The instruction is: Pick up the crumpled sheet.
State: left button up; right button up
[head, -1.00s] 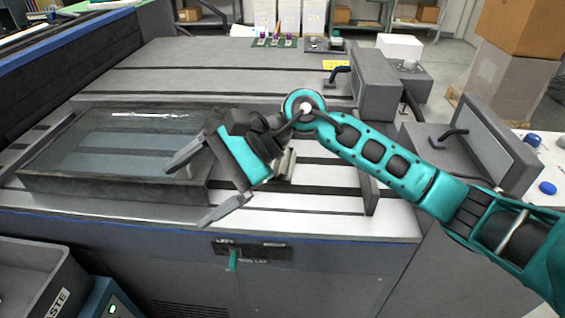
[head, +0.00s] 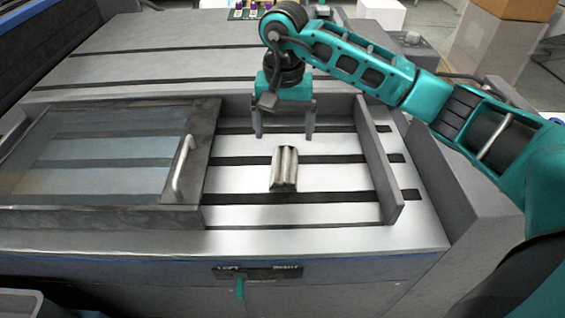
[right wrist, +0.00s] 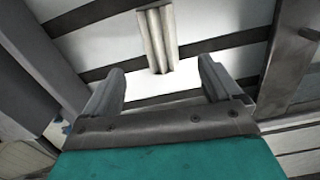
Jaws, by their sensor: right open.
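The crumpled sheet (head: 284,168) is a small, pale grey-beige piece with lengthwise ridges. It lies on the striped metal bed, right of the glass cover, in the head view. My right gripper (head: 284,134) is open and empty. It points down on the far side of the sheet, its two fingers spread wider than the sheet. In the right wrist view the sheet (right wrist: 157,38) shows ahead of the open fingertips (right wrist: 161,68), lined up between them and apart from them. My left gripper is not in view.
A glass cover (head: 90,155) with a metal handle (head: 182,165) lies left of the sheet. A raised grey rail (head: 378,165) stands on the right. Bare bed surrounds the sheet.

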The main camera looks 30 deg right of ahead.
aim_at(284, 161)
notch_tip(284, 161, down, 9)
jog(key=shift+w+d+r, duration=0.1)
jog(key=shift+d, duration=0.05)
dwell(0.4)
jog(key=shift+c, duration=0.4)
jog(key=c, duration=1)
